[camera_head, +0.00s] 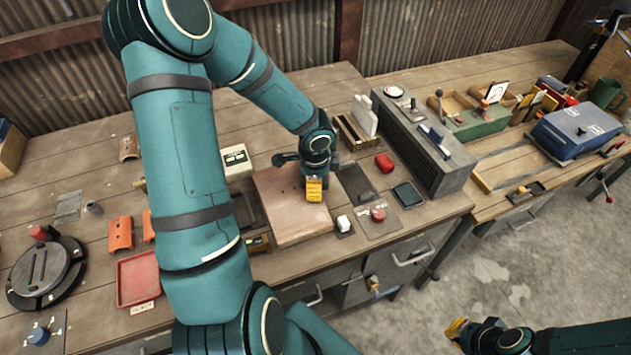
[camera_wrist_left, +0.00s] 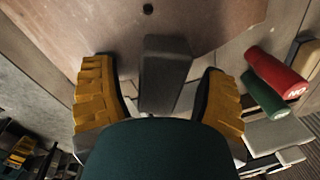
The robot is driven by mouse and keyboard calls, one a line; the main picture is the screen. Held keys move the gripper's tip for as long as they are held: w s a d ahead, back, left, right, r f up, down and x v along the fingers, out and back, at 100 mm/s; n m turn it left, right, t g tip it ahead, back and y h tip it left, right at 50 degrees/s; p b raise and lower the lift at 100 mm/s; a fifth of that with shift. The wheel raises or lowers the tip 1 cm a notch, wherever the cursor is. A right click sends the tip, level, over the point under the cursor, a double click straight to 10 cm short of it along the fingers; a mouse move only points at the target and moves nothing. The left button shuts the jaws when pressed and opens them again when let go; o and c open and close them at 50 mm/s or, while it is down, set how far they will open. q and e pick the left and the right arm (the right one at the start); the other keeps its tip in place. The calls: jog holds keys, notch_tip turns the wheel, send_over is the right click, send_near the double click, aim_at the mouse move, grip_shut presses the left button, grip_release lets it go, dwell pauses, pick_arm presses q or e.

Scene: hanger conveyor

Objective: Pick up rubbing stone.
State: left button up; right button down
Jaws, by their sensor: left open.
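A dark grey block (camera_wrist_left: 165,75), which looks like the rubbing stone, stands between the fingers of my left gripper (camera_wrist_left: 163,95) in the left wrist view. The fingers are open, with a small gap on each side of it. In the head view my left gripper (camera_head: 314,190) is low over the right part of a brown board (camera_head: 285,220), and it hides the block. My right gripper (camera_head: 458,329) is away from the bench, low at the right over the floor. Its finger opening is not clear.
A red cylinder (camera_wrist_left: 277,70) and a green cylinder (camera_wrist_left: 264,96) are close beside my right-hand finger in the wrist view.

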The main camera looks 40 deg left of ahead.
pick_arm(q)
grip_shut()
dwell(0.3)
jog(key=shift+r, duration=0.15)
